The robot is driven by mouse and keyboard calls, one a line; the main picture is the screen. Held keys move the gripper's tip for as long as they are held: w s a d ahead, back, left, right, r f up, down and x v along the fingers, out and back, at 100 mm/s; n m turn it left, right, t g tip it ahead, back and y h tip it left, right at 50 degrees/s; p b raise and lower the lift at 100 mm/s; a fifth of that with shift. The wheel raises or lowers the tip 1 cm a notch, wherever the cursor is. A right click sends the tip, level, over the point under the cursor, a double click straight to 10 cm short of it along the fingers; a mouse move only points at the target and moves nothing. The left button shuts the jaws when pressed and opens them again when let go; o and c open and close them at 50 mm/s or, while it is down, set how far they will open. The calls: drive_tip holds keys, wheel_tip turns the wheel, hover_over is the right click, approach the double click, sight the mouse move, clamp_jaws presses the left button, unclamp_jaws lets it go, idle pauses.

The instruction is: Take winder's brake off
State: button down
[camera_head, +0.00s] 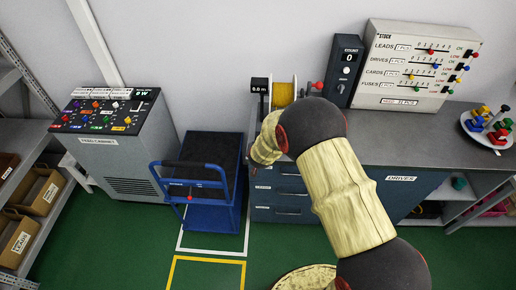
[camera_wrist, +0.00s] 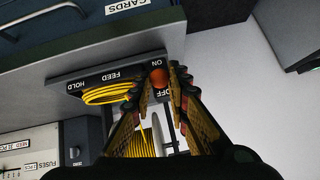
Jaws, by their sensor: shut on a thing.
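The winder is on the grey bench, with a yellow wire spool (camera_head: 283,95) and a small black readout (camera_head: 260,86) showing 0.0 m. A red knob (camera_head: 317,86) shows to the spool's right. In the wrist view, the winder's dark plate (camera_wrist: 70,86) carries the words HOLD, FEED, ON and OFF. My gripper (camera_wrist: 158,84) is shut on an orange-red brake knob (camera_wrist: 158,77) between the ON and OFF words. Its exact setting cannot be told. In the head view my arm hides the gripper and part of the winder.
A black counter box (camera_head: 345,70) and a stock panel (camera_head: 415,65) stand right of the winder. A round tray (camera_head: 468,124) of coloured pieces is at the far right.

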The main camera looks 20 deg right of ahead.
drive_tip(key=shift+r, duration=0.1)
drive_tip(key=c, duration=1.8)
unclamp_jaws()
drive_tip(key=shift+o, duration=0.2)
drive_tip(key=v, duration=1.2)
